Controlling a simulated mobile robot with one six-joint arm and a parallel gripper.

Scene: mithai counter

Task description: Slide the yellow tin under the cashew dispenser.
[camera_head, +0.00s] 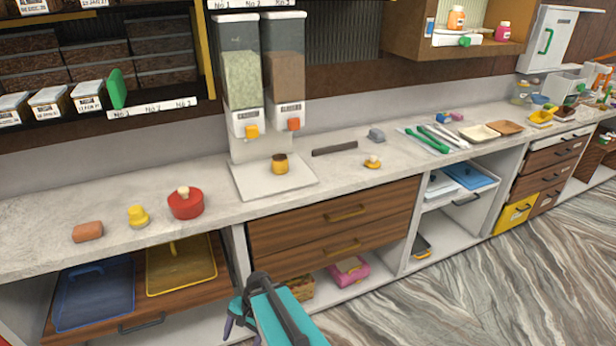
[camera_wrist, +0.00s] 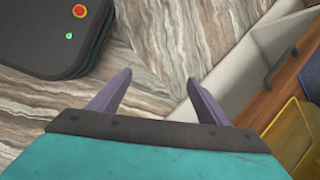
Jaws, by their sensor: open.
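A small round yellow tin (camera_head: 280,166) with a brown top stands upright on the white base plate (camera_head: 252,184) of two tall dispensers. The left dispenser (camera_head: 241,80) holds pale green contents and has a yellow knob. The right dispenser (camera_head: 285,75) holds brown contents and has an orange knob. The tin stands in front of them, nearer the right one; their labels are too small to read. My gripper (camera_wrist: 159,80) is open and empty in the wrist view, over the floor. In the head view it is low in front of the drawers, well away from the tin.
A yellow knobbed piece (camera_head: 138,217), a red pot (camera_head: 186,204) and a brown block (camera_head: 88,232) sit on the counter at left. A dark bar (camera_head: 334,150) lies right of the base plate. Below are wooden drawers (camera_head: 335,215) and a yellow tray (camera_head: 181,265).

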